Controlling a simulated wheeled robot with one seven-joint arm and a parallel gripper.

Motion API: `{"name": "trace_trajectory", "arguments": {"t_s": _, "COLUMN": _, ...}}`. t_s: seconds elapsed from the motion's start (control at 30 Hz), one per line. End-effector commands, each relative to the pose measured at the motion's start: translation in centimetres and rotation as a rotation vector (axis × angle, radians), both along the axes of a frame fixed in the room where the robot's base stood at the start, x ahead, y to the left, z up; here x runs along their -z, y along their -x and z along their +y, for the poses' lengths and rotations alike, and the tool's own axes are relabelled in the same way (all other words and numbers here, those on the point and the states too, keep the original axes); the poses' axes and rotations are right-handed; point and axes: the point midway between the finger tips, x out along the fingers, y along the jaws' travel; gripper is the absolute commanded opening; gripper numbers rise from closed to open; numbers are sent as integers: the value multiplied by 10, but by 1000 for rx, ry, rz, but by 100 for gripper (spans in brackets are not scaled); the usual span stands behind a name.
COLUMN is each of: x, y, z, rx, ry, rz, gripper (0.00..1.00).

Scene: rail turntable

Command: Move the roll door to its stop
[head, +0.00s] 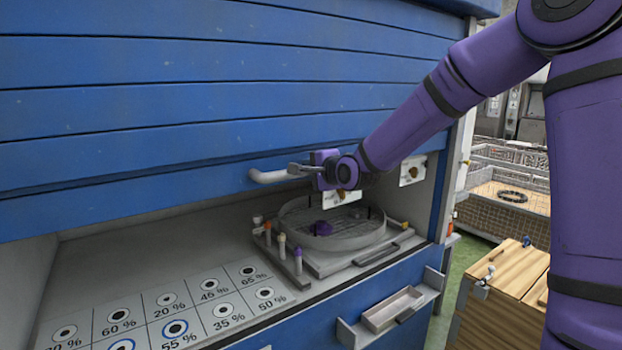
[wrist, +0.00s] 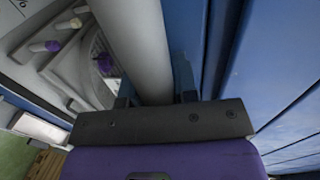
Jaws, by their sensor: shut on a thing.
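The blue slatted roll door (head: 190,95) covers the upper front of the cabinet, and its lower edge hangs above the work surface, leaving an opening below. A pale bar handle (head: 268,176) sticks out near the door's lower edge. My gripper (head: 297,170) is shut on the handle at its right part. In the wrist view the handle (wrist: 138,45) runs up from between the jaws (wrist: 155,98), with the door's blue slats (wrist: 285,70) to its right. The fingertips are partly hidden behind the dark gripper body.
Under the door stands a round grey turntable (head: 335,232) with a purple piece, beside a rack of capped tubes (head: 282,248). A sheet of percentage-marked circles (head: 165,310) lies to the left. A small tray (head: 393,308) projects from the cabinet front. A wooden crate (head: 500,300) stands at right.

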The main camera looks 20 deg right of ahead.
Motion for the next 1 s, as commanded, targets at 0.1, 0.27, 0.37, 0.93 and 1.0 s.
{"name": "trace_trajectory", "arguments": {"t_s": 0.1, "x": -2, "y": -1, "z": 0, "rx": 1, "ry": 0, "rz": -4, "gripper": 0}}
{"name": "trace_trajectory", "arguments": {"t_s": 0.27, "x": -2, "y": -1, "z": 0, "rx": 1, "ry": -1, "rz": -4, "gripper": 0}}
{"name": "trace_trajectory", "arguments": {"t_s": 0.37, "x": -2, "y": -1, "z": 0, "rx": 1, "ry": -1, "rz": -4, "gripper": 41}}
{"name": "trace_trajectory", "arguments": {"t_s": 0.93, "x": -5, "y": 18, "z": -7, "rx": 2, "ry": 3, "rz": -3, "gripper": 53}}
{"name": "trace_trajectory", "arguments": {"t_s": 1.0, "x": -7, "y": 28, "z": -11, "rx": 3, "ry": 4, "rz": -1, "gripper": 53}}
